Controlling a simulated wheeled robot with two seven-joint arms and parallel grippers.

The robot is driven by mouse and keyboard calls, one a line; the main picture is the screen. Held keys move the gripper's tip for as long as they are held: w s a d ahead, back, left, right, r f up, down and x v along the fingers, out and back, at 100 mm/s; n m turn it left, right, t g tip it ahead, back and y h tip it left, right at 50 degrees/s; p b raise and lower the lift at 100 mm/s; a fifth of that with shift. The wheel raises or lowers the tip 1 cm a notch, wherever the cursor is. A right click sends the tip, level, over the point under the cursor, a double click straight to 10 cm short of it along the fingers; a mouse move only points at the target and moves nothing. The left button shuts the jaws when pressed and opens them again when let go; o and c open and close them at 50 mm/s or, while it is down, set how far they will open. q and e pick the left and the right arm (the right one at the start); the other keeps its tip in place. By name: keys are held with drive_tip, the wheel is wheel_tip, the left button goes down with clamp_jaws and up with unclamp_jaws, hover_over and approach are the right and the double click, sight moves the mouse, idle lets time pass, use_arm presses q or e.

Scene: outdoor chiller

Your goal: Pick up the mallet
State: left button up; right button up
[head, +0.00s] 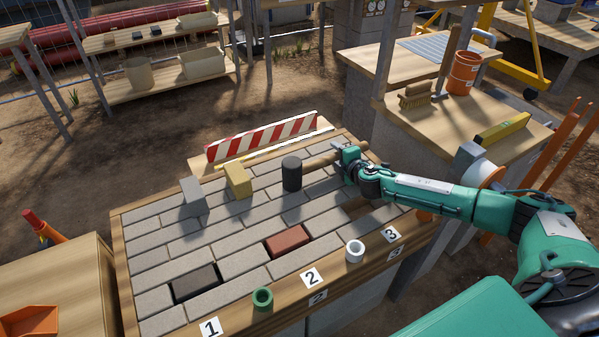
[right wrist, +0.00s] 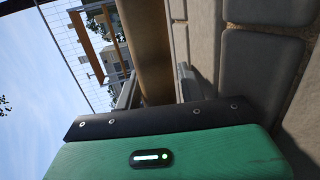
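The mallet has a dark cylindrical head (head: 291,174) and a pale wooden handle (head: 321,160). The head is upright at the brick-topped table, and the handle points right, roughly level. I cannot tell whether the head touches the bricks. My right gripper (head: 346,157) is at the handle, toward its far end. The gripper hides part of the handle in the head view. My left gripper is not in view.
A bench with a brush (head: 415,98) and orange bucket (head: 463,72) stands behind my right arm.

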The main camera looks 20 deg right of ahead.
drive_tip(key=shift+w, duration=0.3)
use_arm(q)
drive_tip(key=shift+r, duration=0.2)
use_arm(e)
drive_tip(key=shift+c, duration=0.2)
drive_tip(key=c, duration=0.7)
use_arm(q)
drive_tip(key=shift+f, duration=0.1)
use_arm(e)
clamp_jaws()
drive_tip(key=shift+r, duration=0.1)
